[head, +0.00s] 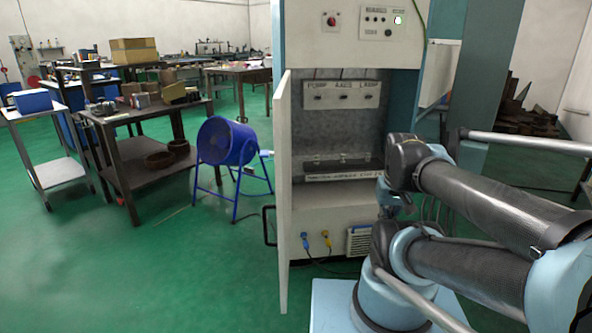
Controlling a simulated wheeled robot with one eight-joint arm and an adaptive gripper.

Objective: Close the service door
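The service door (284,200) is a tall pale panel hinged at the left side of the cabinet (352,216). It stands open, swung out toward me and seen nearly edge-on. A dark D-shaped handle (266,226) sticks out from its left face. The cabinet interior shows, with a panel of switches marked pump, axis and lamp (342,95). My arm spans the right side of the view, in front of the cabinet's right part. I cannot make out my gripper's fingers, and no contact with the door shows.
A blue drum fan (226,142) on a stand is left of the door. A dark workbench (145,115) and a small side table (55,172) with a blue box stand further left. Green floor (190,275) is clear at the front left.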

